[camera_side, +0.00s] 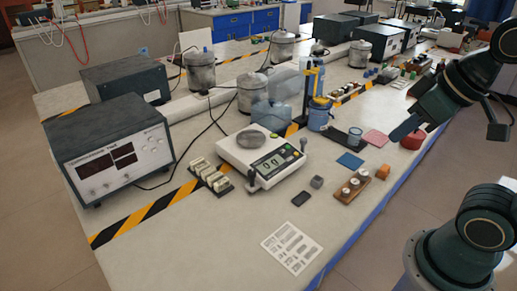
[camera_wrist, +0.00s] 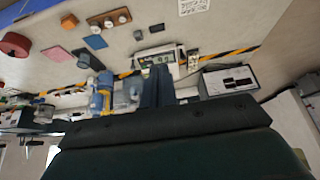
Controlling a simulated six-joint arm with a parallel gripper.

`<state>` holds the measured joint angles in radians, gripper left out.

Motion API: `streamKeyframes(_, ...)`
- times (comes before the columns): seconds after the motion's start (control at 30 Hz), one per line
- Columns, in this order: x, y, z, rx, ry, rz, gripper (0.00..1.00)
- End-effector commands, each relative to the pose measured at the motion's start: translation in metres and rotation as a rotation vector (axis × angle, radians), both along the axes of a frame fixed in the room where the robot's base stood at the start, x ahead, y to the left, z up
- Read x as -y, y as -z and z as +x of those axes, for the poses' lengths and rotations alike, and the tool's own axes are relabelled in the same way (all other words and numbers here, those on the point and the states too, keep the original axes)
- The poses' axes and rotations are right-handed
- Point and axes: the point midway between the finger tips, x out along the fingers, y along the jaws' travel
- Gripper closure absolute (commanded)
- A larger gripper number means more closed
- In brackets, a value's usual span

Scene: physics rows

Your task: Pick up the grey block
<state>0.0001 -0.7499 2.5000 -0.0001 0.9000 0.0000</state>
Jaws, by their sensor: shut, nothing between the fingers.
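The grey block (camera_side: 317,182) is a small cube on the pale tabletop, between the white scale and the wooden strip with white knobs. It also shows in the wrist view (camera_wrist: 138,35), small and near the top middle. My gripper (camera_side: 396,136) is at the right of the side view, raised above the table and away from the block. Its fingers are together with nothing in them. In the wrist view the shut fingers (camera_wrist: 158,72) point up the picture, with the block beyond them.
The scale (camera_side: 262,158) stands left of the block, the knobbed wooden strip (camera_side: 351,189) right of it. An orange cube (camera_side: 383,172), a black flat piece (camera_side: 300,199) and a blue square (camera_side: 350,160) lie nearby. A printed sheet (camera_side: 291,247) lies in front. Blue jars (camera_side: 319,115) stand behind.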

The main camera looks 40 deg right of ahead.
Motion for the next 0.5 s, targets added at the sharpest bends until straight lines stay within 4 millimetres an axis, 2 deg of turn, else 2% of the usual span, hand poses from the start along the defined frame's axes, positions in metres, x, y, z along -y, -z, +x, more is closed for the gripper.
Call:
streamKeyframes(0.3,0.0000,0.0000,0.0000,0.000,0.000,0.000,0.98)
streamKeyframes(0.5,0.0000,0.0000,0.0000,0.000,0.000,0.000,0.59)
